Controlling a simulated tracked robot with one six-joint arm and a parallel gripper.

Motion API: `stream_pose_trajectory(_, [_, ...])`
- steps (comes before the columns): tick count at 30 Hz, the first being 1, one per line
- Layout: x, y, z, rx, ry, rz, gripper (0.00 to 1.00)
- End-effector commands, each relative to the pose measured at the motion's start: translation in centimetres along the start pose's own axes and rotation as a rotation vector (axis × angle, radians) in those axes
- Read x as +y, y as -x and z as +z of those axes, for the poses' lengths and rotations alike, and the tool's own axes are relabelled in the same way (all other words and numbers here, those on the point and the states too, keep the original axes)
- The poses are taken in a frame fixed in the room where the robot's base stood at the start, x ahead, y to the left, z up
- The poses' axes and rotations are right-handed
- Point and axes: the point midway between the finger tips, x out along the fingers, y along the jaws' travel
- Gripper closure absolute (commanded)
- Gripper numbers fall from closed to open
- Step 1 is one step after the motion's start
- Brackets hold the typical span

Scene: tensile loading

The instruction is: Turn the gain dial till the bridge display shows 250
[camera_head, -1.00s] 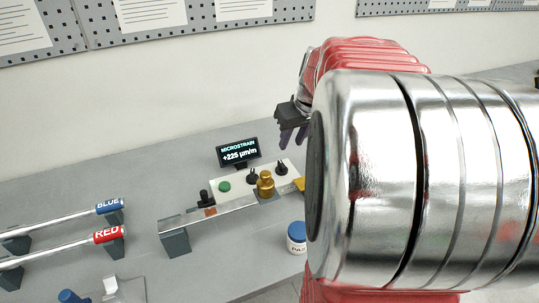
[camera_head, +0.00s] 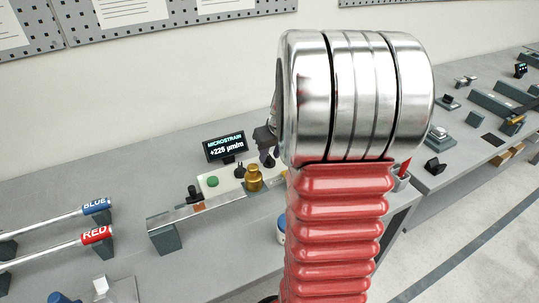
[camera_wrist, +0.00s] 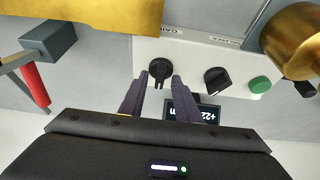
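The bridge display (camera_head: 225,147) reads MICROSTRAIN and about +225 µm/m; the last digit is small. It also shows upside down in the wrist view (camera_wrist: 185,108). The black gain dial (camera_wrist: 160,70) is on the white panel, beside an upside-down label that seems to read GAIN. My gripper (camera_wrist: 158,80) is open, with one dark finger on either side of the dial's lower part. I cannot tell whether they touch it. In the head view my gripper (camera_head: 268,160) is low at the panel, partly hidden by my arm.
A second black dial (camera_wrist: 216,80) and a green button (camera_wrist: 260,85) are on the same panel. A brass weight (camera_head: 253,178) stands close by on the beam (camera_head: 195,211). RED (camera_head: 97,235) and BLUE (camera_head: 96,206) labelled bars lie at the left.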

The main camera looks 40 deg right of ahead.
Motion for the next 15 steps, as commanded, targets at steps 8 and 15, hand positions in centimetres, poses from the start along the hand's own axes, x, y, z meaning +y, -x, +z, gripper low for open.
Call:
stream_pose_trajectory(8, [0.01,-0.44,0.01,0.000,-0.001,0.000,0.70])
stream_pose_trajectory(15, [0.02,-0.41,0.02,0.000,-0.001,0.000,0.81])
